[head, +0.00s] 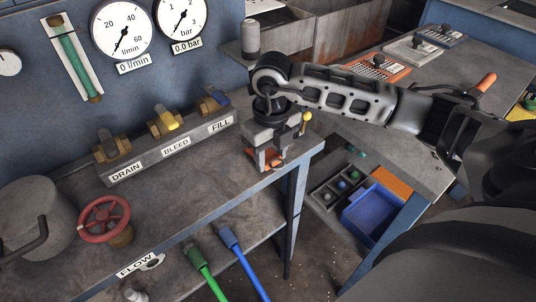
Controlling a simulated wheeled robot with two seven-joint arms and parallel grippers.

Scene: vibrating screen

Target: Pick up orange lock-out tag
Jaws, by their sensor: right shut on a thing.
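My right gripper (269,160) comes in from the right and points down at the right end of the grey bench. It is shut on the orange lock-out tag (262,154), of which only small orange parts show between and beside the fingers. The rest of the tag is hidden by the gripper. I cannot tell whether the tag touches the bench top. My left gripper is not in view.
The bench (205,190) carries DRAIN, BLEED and FILL valves (164,122) and a red handwheel (106,220). Gauges (121,30) hang behind. Another table (400,150) at right holds orange and grey plates. A blue bin (373,213) sits below.

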